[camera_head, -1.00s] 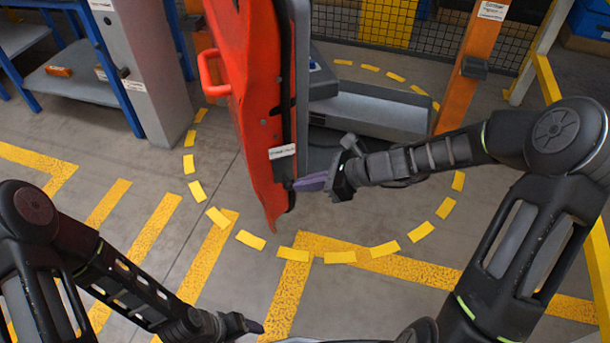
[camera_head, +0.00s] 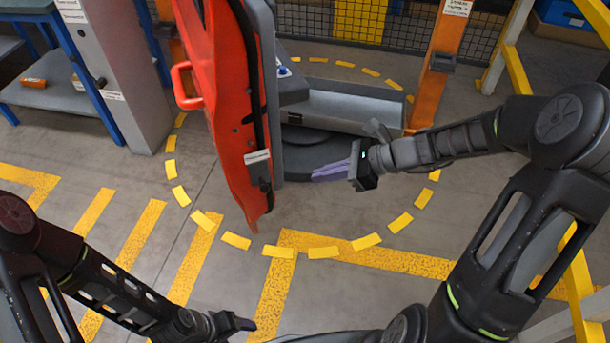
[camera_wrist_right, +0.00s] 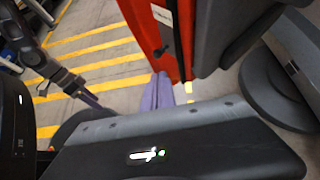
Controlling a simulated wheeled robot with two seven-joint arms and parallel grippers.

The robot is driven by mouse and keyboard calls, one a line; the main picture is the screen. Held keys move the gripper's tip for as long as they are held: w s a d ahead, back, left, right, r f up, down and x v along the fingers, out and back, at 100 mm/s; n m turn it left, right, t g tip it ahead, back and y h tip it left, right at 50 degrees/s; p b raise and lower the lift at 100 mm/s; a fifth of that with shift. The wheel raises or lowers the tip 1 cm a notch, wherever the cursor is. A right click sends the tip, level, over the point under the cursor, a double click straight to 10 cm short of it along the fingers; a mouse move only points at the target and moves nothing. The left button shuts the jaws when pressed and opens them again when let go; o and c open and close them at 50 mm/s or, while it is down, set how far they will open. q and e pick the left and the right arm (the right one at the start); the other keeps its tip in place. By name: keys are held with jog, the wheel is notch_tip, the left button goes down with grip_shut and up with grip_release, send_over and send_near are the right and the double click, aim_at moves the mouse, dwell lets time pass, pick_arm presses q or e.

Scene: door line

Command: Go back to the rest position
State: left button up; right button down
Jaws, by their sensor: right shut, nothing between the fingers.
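My right gripper (camera_head: 332,171), with purple-grey fingers, is shut and empty. In the head view it hangs to the right of the red door (camera_head: 222,110), with a gap between the fingertips and the door's edge. In the right wrist view its fingers (camera_wrist_right: 158,92) show in front of the red door (camera_wrist_right: 150,30). My left gripper (camera_head: 238,324) is low in the head view over the floor, near the bottom edge. It is small and dark, and I cannot see whether its fingers are apart.
A grey machine (camera_head: 345,108) stands behind the door, inside a dashed yellow floor ring (camera_head: 365,241). An orange post (camera_head: 436,70) is at right, a grey cabinet (camera_head: 122,75) and blue shelf (camera_head: 62,98) at left. The striped floor in front is clear.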

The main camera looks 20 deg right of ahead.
jog(key=shift+v, duration=1)
jog(key=shift+w, duration=0.1)
jog(key=s+d+f+n+g+h+p, duration=0.1)
jog(key=s+f+n+h+p, duration=0.15)
jog(key=f+n, duration=0.35)
jog(key=s+d+f+n+g+h+p, duration=0.1)
jog(key=s+f+n+h, duration=0.3)
jog(key=f, duration=0.5)
jog(key=s+a+n+g+p, duration=0.1)
jog(key=s+a+n+p, duration=0.2)
jog(key=s+a+n, duration=0.3)
jog(key=s+a+f+n+g+p, duration=0.1)
jog(key=s+a+n+p, duration=0.3)
jog(key=a, duration=0.8)
jog(key=s+n+g+y, duration=0.1)
jog(key=s+n, duration=0.1)
jog(key=s, duration=0.1)
jog(key=shift+f, duration=0.35)
